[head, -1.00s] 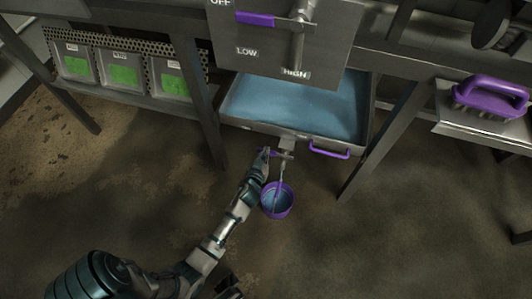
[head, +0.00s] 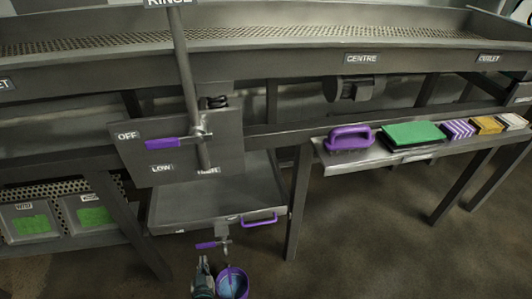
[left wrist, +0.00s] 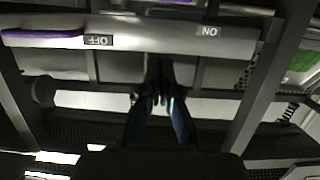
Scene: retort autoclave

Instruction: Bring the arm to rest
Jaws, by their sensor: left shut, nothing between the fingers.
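My left gripper (head: 203,268) is low in the head view, beside the purple bucket (head: 233,283) and below the purple valve handle (head: 212,245). Its fingers (left wrist: 160,95) show shut and empty in the left wrist view. The bucket holds bluish liquid and sits under the tap at the front of the grey tray (head: 210,205). The tray's visible inside looks grey, without blue liquid. Upside-down OFF and ON labels are on a pale bar (left wrist: 160,38) in the left wrist view. My right gripper is not in view.
A lever panel (head: 180,148) marked OFF and LOW stands above the tray. A shelf (head: 345,157) at right bears a purple brush (head: 349,137), a green pad (head: 412,134) and several smaller blocks. Table legs flank the tray. The floor at lower right is clear.

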